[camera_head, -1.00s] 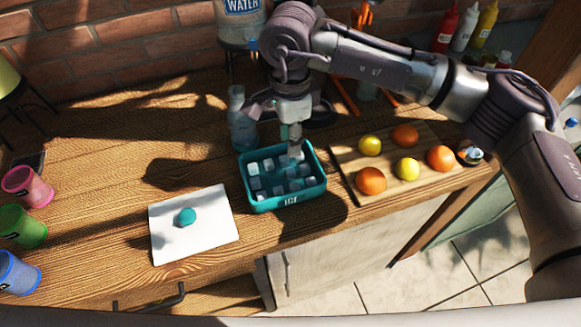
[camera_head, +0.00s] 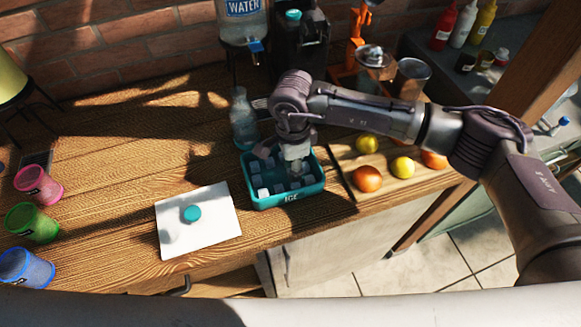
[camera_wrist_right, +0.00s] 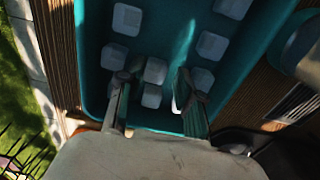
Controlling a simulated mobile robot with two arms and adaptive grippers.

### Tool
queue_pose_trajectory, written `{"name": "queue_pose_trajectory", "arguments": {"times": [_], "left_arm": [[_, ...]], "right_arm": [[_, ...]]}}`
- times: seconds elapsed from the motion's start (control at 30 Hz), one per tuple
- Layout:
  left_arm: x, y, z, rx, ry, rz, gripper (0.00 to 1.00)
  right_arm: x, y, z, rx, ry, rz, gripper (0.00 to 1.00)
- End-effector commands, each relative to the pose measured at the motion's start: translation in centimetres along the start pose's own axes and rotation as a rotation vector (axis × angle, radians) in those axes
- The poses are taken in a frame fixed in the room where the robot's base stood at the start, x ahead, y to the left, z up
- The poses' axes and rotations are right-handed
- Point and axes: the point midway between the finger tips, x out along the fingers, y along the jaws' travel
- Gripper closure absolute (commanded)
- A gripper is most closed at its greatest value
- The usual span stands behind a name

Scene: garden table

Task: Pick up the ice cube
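The teal ice tray (camera_head: 290,200) sits near the front edge of the wooden table and holds several whitish ice cubes (camera_head: 263,193). My right gripper (camera_head: 297,174) points down into the tray from above. In the right wrist view its two fingers (camera_wrist_right: 157,100) are apart, with ice cubes (camera_wrist_right: 152,95) lying between and just beyond them. I cannot tell whether a finger touches a cube. The arm hides part of the tray's back in the head view. My left gripper is not in view.
A cutting board (camera_head: 398,192) with oranges and lemons lies right of the tray. A white board (camera_head: 178,234) with a teal round piece (camera_head: 192,213) lies left. A clear bottle (camera_head: 243,122) stands behind the tray. Coloured cups (camera_head: 32,223) line the left side.

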Motion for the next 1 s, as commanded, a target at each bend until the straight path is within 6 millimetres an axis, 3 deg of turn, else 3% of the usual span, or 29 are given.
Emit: {"name": "queue_pose_trajectory", "arguments": {"times": [0.03, 0.17, 0.63, 0.87, 1.0], "left_arm": [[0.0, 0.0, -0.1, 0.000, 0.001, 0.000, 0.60], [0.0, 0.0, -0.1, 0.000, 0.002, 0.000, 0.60], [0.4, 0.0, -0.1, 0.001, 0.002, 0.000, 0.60], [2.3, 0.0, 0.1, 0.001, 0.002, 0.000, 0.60], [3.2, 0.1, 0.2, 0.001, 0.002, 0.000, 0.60]], "right_arm": [[0.0, 0.0, 0.0, 0.000, 0.000, -0.001, 0.70], [-0.1, 0.0, 0.0, 0.000, -0.001, -0.001, 0.90], [-0.7, -0.1, 0.0, -0.001, -0.001, -0.005, 0.91], [-3.9, -0.2, 0.0, -0.001, 0.002, -0.009, 0.91], [-5.7, 3.0, -1.0, -0.003, 0.002, -0.005, 0.91]]}}
